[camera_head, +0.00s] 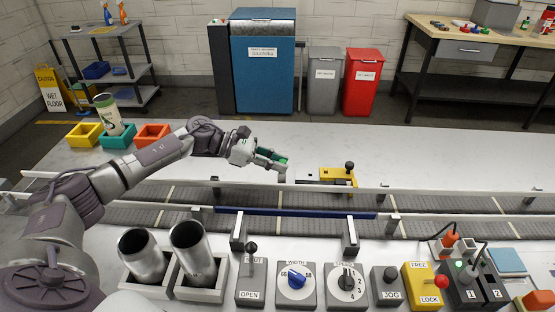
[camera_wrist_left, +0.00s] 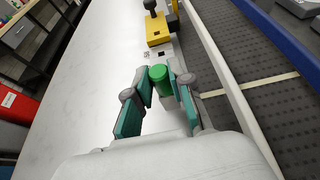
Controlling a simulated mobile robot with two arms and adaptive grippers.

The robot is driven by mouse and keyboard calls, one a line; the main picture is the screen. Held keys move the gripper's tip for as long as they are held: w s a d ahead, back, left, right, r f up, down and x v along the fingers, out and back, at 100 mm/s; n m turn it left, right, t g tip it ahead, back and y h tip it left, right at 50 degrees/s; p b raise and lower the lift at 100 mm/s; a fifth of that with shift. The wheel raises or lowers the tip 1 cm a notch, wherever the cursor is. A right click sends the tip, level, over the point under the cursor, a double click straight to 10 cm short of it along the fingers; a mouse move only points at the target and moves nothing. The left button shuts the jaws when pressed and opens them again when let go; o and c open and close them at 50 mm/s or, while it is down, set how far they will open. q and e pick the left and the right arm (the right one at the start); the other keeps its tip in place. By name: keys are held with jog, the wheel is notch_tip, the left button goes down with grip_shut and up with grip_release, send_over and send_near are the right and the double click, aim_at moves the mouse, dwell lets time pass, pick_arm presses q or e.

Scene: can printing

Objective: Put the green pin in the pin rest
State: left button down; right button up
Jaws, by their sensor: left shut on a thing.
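My left gripper (camera_head: 274,159) reaches over the far side of the conveyor, to the left of a yellow fixture. It is shut on the green pin (camera_head: 283,160). The left wrist view shows the round green top of the pin (camera_wrist_left: 160,79) between the fingertips (camera_wrist_left: 167,84). The pin's lower end is hidden, so I cannot tell whether it touches anything below. The yellow fixture (camera_head: 338,179) with a black knob also shows ahead of the fingers in the left wrist view (camera_wrist_left: 157,29). I cannot tell for certain which part is the pin rest. My right gripper is not in view.
A rail (camera_head: 420,189) runs along the conveyor (camera_head: 455,203) beside the gripper. Yellow (camera_head: 84,135), teal (camera_head: 117,139) and orange (camera_head: 152,133) bins stand at the left. A row of controls, including a blue knob (camera_head: 296,279), lies in front. The white tabletop behind the fixture is clear.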

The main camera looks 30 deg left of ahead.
pick_arm(q)
jog(key=shift+f+b, duration=0.2)
jog(key=shift+b, duration=0.1)
jog(key=c, duration=1.1)
grip_release()
jog(key=shift+o, duration=0.3)
jog(key=shift+r, duration=0.1)
